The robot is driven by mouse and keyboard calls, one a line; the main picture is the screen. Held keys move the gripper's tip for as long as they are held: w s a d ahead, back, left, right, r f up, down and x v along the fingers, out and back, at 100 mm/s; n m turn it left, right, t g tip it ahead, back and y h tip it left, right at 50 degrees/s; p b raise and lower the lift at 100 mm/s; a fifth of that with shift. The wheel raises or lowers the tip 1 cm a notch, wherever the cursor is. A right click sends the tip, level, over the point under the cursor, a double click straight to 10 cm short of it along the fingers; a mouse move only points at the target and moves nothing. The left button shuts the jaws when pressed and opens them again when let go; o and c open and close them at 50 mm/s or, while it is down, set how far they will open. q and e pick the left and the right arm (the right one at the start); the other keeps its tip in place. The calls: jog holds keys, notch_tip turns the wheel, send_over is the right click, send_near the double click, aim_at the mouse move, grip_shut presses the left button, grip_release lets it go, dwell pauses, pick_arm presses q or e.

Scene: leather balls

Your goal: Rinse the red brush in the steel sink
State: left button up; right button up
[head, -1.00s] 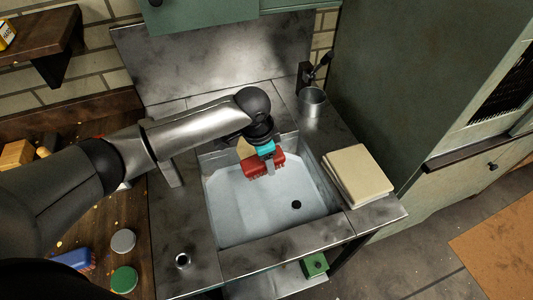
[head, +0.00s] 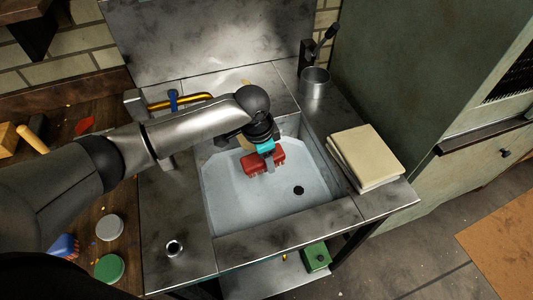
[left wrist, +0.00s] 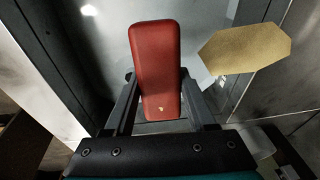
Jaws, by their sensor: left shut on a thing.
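The red brush (head: 262,164) is held in my left gripper (head: 268,157), low over or inside the steel sink's basin. Its bristles face down; I cannot tell whether they touch the basin floor. In the left wrist view the red brush (left wrist: 156,60) lies between the two shut fingers of my left gripper (left wrist: 158,80). The steel sink (head: 285,240) has a pale basin with a dark drain (head: 298,190) to the right of and nearer than the brush. No water shows. My right gripper is not in view.
Round lids (head: 109,268) lie on the wooden bench at left.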

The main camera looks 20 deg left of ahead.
pick_arm(q)
jog(key=shift+f+b, duration=2.1)
jog(key=shift+f, duration=2.3)
jog(key=shift+r, duration=0.1)
notch_tip(320, 180, up, 13)
jog(key=p, duration=1.5)
notch_tip(320, 180, up, 4)
jog(key=p, duration=0.4)
jog(key=shift+r+p, duration=0.1)
jog(key=shift+p, duration=0.3)
